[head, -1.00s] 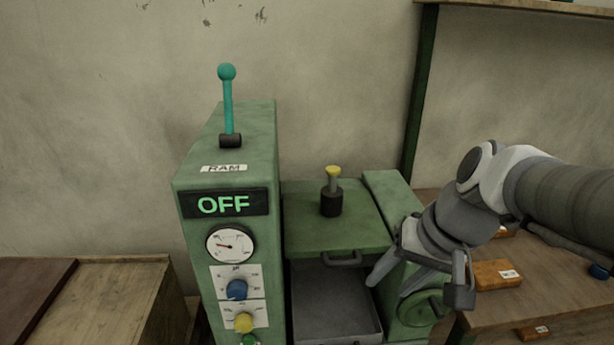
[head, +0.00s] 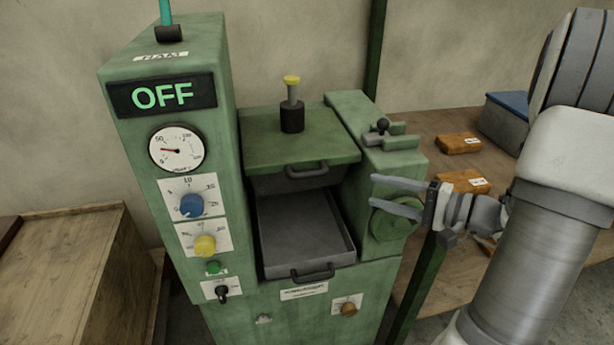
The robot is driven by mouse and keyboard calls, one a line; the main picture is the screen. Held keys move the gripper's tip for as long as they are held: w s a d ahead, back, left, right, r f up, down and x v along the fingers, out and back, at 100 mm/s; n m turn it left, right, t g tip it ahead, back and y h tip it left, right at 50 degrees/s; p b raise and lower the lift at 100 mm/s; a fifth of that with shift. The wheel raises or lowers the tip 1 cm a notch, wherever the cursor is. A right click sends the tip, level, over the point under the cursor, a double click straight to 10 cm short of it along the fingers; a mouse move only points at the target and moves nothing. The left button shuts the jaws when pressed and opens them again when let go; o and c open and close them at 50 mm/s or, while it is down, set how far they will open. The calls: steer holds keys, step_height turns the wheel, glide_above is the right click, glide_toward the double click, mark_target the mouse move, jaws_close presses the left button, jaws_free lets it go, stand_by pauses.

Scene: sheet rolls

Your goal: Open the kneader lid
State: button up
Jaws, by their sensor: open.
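The kneader is a green machine with a flat green lid (head: 268,150) over its middle, and the lid looks closed. A dark handle (head: 307,171) sits on the lid's front edge. A black post with a yellow top (head: 292,108) stands on the lid. Below the lid is a grey metal tray (head: 300,228) with its own dark handle (head: 312,273). My gripper (head: 372,194) is open and empty, its two fingers pointing left, right of the lid handle and in front of the machine's right-hand housing. It appears apart from the handle.
The left control column carries an OFF display (head: 162,95), a gauge (head: 176,149) and knobs. A small black-knobbed latch (head: 380,128) sits on the right housing. A wooden table (head: 430,125) behind holds orange-brown blocks (head: 458,143). A wooden box (head: 70,270) stands at left.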

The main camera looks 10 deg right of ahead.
mark_target(314, 176)
steer(key=b+x, duration=0.1)
steer(key=x, duration=1.6)
steer(key=shift+s+a+r, duration=0.1)
steer(key=shift+s, duration=0.05)
jaws_close()
stand_by(0.7)
